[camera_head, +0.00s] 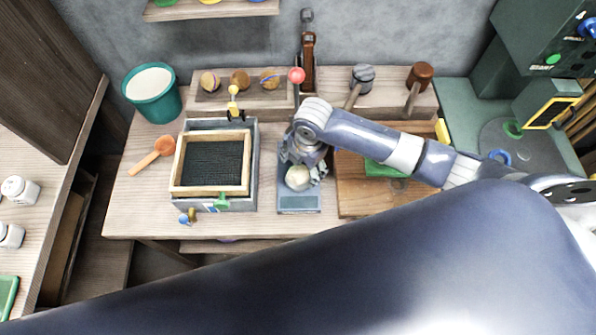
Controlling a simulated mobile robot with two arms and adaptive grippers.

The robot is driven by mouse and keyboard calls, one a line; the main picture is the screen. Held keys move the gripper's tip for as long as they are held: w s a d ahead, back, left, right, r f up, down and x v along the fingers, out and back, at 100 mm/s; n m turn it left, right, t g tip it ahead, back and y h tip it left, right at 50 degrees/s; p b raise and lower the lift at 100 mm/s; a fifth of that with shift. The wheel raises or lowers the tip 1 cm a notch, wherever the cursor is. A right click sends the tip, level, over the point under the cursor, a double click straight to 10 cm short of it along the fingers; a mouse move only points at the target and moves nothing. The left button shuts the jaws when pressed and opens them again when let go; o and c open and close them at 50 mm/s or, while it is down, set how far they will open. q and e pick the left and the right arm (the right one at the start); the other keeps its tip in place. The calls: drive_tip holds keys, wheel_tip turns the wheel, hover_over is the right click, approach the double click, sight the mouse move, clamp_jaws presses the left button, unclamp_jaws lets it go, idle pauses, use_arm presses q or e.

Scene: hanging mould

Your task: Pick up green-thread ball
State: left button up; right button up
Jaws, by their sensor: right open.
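A pale round ball (298,178) sits on a small blue-grey stand (299,203) at the middle of the bench. I cannot make out a green thread on it. My right gripper (304,172) reaches down over this ball from above and is open, with a finger at its right side. Whether the fingers touch it is hard to tell. My left gripper is not in view.
A framed dark mesh tray (178,178) stands left of the gripper, with a wooden scoop (152,155) and a teal bucket (155,108) beyond. A wooden board (355,198) lies to the right. Mallets (420,74) stand at the back. My own arm link fills the foreground.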

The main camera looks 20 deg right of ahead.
sight(299, 170)
drive_tip(key=shift+w+f, duration=0.15)
drive_tip(key=shift+f, duration=0.3)
drive_tip(key=shift+w+f, duration=0.2)
drive_tip(key=shift+f, duration=0.05)
drive_tip(key=f, duration=0.2)
drive_tip(key=f+p, duration=0.1)
drive_tip(key=shift+w+a+f, duration=0.25)
drive_tip(key=shift+f, duration=0.35)
drive_tip(key=shift+w+f, duration=0.1)
drive_tip(key=shift+f, duration=0.25)
drive_tip(key=c, duration=1.2)
drive_tip(key=shift+c, duration=0.4)
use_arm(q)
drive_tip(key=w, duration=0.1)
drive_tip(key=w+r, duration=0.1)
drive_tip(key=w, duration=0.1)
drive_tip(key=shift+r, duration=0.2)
